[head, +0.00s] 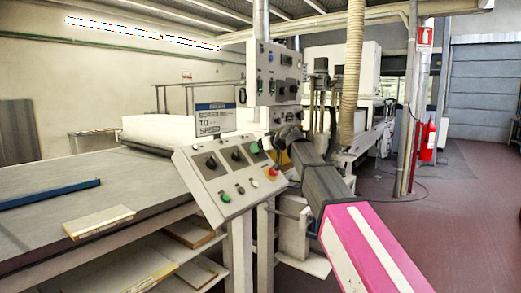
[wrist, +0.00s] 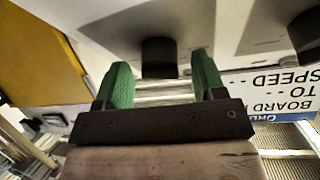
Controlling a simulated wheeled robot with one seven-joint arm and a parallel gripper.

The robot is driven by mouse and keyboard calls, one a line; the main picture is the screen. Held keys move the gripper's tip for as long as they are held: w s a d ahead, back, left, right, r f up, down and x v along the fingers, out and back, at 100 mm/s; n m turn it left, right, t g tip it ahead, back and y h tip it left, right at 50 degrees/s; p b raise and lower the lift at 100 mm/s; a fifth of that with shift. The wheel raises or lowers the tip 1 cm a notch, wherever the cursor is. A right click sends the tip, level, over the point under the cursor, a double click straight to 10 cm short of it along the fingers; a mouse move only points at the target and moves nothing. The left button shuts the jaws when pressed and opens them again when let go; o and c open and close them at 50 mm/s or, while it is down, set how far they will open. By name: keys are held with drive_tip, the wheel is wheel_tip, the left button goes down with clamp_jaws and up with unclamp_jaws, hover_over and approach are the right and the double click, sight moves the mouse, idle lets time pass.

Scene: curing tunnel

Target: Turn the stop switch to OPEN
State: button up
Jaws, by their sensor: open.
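A sloped grey control panel (head: 207,182) stands beside the long table in the head view, with black rotary knobs along its upper row. My gripper (head: 264,146) is at the right end of that row, coming in from the right. In the wrist view my open gripper (wrist: 163,82) has its two green fingers on either side of a black knob (wrist: 158,57), with a gap on each side. A second black knob (wrist: 305,32) is at the upper right edge. No switch label or OPEN mark is readable, so I cannot tell how the knob is turned.
A red push button (head: 271,171) and several smaller buttons lie below the knobs. A sign (head: 215,119) stands behind the panel and shows upside down in the wrist view (wrist: 275,90). A grey control box (head: 273,72) rises behind. Open floor (head: 465,190) lies right.

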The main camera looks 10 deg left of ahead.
drive_tip(key=shift+a, duration=0.15)
drive_tip(key=c, duration=0.9)
drive_tip(key=shift+m, duration=0.5)
drive_tip(key=m+t+h, duration=0.1)
drive_tip(key=m, duration=0.3)
drive_tip(key=shift+a+h, duration=0.1)
drive_tip(key=shift+h, duration=0.3)
drive_tip(key=shift+r+m+t+h, duration=0.15)
drive_tip(key=shift+m+h, duration=0.3)
drive_tip(key=shift+m, duration=0.7)
drive_tip(key=shift+f+m+t+h, duration=0.15)
drive_tip(key=shift+m+h, duration=0.3)
drive_tip(key=shift+m, duration=0.7)
drive_tip(key=shift+a+r+m, duration=0.1)
drive_tip(key=shift+m, duration=0.2)
